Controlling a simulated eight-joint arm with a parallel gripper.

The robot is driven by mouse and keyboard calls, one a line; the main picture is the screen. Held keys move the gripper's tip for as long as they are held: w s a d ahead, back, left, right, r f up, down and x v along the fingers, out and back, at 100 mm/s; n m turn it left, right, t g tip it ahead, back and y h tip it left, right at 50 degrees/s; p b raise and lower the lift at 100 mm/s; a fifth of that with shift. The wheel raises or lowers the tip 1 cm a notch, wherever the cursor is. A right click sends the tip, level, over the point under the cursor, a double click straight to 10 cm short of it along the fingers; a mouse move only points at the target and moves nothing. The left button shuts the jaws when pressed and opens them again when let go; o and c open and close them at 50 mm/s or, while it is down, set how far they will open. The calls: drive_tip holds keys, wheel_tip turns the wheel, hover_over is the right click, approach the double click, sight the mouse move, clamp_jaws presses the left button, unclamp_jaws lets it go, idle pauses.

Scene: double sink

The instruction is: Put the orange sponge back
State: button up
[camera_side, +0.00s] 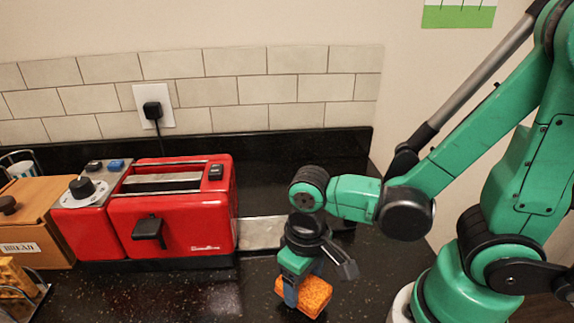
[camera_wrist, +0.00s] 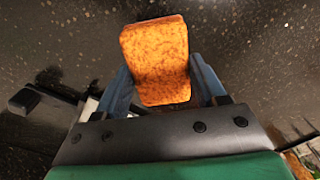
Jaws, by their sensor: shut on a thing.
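I cannot tell whether the sponge touches the counter.
A red toaster (camera_side: 172,215) stands left of my gripper, with a flat metal plate (camera_side: 262,232) beside it. A wooden bread box (camera_side: 38,218) and a rack with toast (camera_side: 18,284) are at far left. The dark counter (camera_side: 190,297) in front of the toaster is clear.

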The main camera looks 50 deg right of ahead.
drive_tip(key=shift+f, duration=1)
drive_tip(key=o, duration=1.4)
drive_tip(key=shift+c, duration=0.2)
drive_tip(key=shift+r, duration=5.9)
drive_tip(key=w+d+t, duration=0.6)
drive_tip(key=w+t, duration=0.1)
drive_tip(key=shift+d+r, duration=0.25)
drive_tip(key=shift+d, duration=0.1)
